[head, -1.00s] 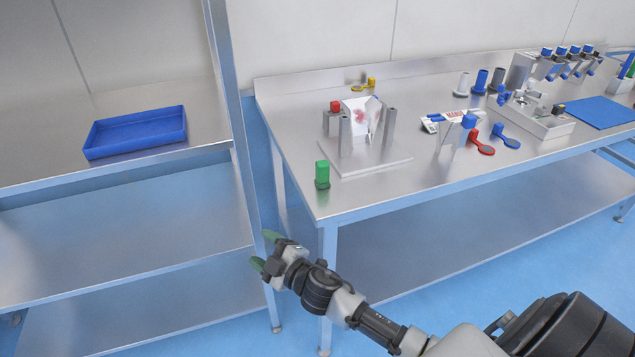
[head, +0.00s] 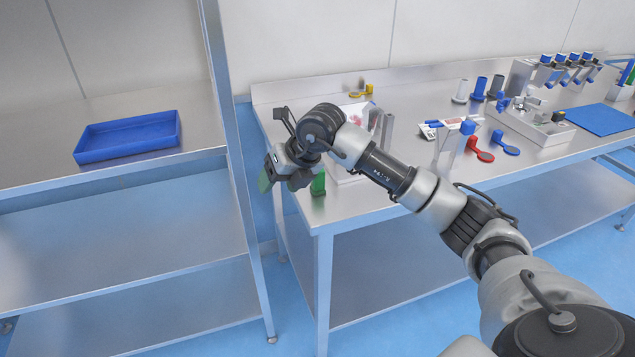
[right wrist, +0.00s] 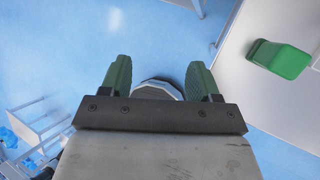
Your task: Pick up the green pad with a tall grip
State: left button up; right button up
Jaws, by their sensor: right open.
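The green pad (head: 318,187) stands upright at the near left corner of the steel table in the head view, its upper part partly covered by my right wrist. It also shows in the right wrist view (right wrist: 279,58), at the upper right on the table top. My right gripper (head: 272,180) is just left of the pad, beside the table corner, and points down. In the right wrist view its two green fingers (right wrist: 160,75) are spread apart with nothing between them, and the pad is outside them to the right. My left gripper is out of view.
Behind my right wrist a stand with grey posts (head: 387,130) on a plate is partly hidden. A shelf upright (head: 232,120) is close to the gripper's left. A blue tray (head: 127,137) sits on the shelf. Red and blue scoops lie farther right.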

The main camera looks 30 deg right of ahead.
aim_at(318, 179)
jog(key=d+r+m+h, duration=0.2)
jog(key=d+r+h, duration=0.25)
jog(key=d, duration=0.55)
jog(key=shift+g+h, duration=0.35)
jog(key=shift+g, duration=0.05)
jog(key=x, duration=0.5)
jog(key=shift+s+f, duration=0.1)
jog(key=shift+s, duration=0.2)
jog(key=shift+p+x, duration=0.6)
jog(key=shift+x, duration=2.35)
jog(key=shift+s, duration=0.1)
jog(key=c, duration=1)
